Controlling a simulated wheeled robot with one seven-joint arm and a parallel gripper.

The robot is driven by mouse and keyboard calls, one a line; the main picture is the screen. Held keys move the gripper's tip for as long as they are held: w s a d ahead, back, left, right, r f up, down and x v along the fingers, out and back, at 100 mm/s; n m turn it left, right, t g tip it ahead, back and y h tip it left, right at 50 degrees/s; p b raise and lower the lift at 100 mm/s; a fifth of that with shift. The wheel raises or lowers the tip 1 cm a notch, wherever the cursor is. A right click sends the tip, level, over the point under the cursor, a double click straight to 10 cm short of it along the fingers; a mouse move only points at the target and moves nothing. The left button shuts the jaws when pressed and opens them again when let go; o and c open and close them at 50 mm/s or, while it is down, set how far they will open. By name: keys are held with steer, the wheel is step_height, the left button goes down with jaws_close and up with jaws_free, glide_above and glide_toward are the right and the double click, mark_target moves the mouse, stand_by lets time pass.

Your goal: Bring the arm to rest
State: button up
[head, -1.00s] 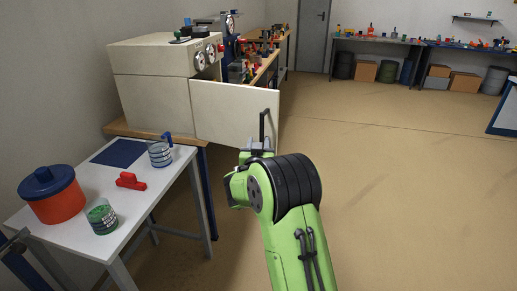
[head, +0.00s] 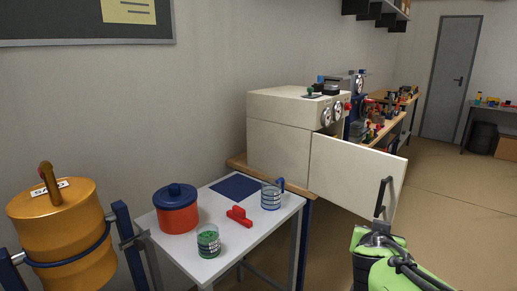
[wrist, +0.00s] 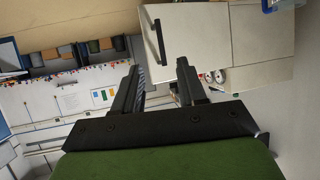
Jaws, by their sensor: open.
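My gripper (wrist: 158,68) is open in the wrist view, its two dark fingers spread with nothing between them. In the head view my gripper (head: 377,236) is at the lower right, at the end of my green arm (head: 400,272), partly cut off by the frame edge. The open pale door (head: 350,175) of the cream oven-like cabinet (head: 285,135) stands just beyond it. The door's dark bar handle (head: 384,198) appears right above the gripper in the head view. In the wrist view the handle (wrist: 158,40) lies ahead of the fingertips, seemingly apart from them.
A white table (head: 190,258) at lower left holds a red pot (head: 178,215) with a blue lid, a red object (head: 239,216), a green-filled beaker (head: 208,242), a clear jug (head: 270,198) and a blue mat (head: 234,187). An orange drum (head: 62,235) stands left. Floor is free at right.

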steer(key=s+a+f+n+g+y, duration=0.2)
steer(key=s+a, duration=0.2)
steer(key=s, duration=0.5)
steer(key=s+a+f+n+g+y, duration=0.15)
steer(key=s+a, duration=0.25)
steer(key=s, duration=0.4)
steer(key=s+a+f+n+g+y, duration=0.15)
steer(key=s+a, duration=0.25)
steer(key=s, duration=0.5)
step_height(320, 180, up, 15)
steer(key=y+p, duration=0.1)
steer(key=p, duration=1.4)
steer(key=shift+s+n+g, duration=0.35)
steer(key=shift+n+g, duration=0.05)
